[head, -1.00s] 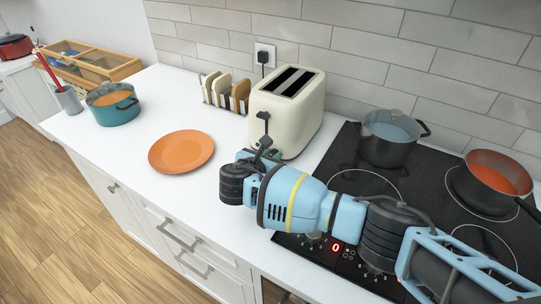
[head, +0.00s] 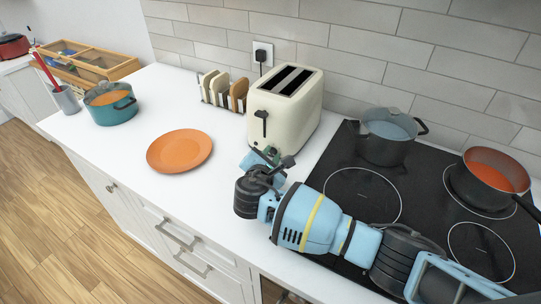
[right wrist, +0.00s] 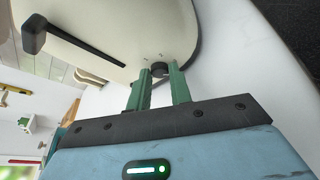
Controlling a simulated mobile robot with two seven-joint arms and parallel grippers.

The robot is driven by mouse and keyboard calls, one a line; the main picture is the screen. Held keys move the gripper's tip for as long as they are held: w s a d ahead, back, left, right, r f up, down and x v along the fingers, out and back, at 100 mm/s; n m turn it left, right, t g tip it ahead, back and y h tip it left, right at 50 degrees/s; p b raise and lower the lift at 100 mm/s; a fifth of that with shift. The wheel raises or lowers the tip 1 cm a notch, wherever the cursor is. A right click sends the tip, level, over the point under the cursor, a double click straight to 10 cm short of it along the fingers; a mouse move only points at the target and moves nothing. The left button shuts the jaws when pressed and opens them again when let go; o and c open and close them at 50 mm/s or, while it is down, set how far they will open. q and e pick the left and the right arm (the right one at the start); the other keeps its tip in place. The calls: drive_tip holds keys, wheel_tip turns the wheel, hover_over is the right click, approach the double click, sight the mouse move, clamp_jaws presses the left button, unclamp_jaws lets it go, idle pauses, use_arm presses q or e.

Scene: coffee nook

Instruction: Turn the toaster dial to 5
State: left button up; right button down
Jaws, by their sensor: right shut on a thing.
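The cream toaster (head: 302,122) stands on the white counter with two slots on top and a black lever (head: 262,117) on its front end. In the right wrist view, the toaster's face (right wrist: 118,28) is close, with the lever (right wrist: 36,36) at the upper left. My left gripper is not in view.
Right of the toaster is the black cooktop (head: 362,193) with a grey pot (head: 385,148) and a red-lined pan (head: 478,190). A toast rack (head: 222,93) stands behind left. An orange plate (head: 180,150) and teal pot (head: 112,108) lie left; counter between is clear.

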idle(0.3)
drive_tip(key=c, duration=1.3)
unclamp_jaws()
drive_tip(key=shift+s, duration=0.15)
drive_tip(key=shift+v, duration=3.8)
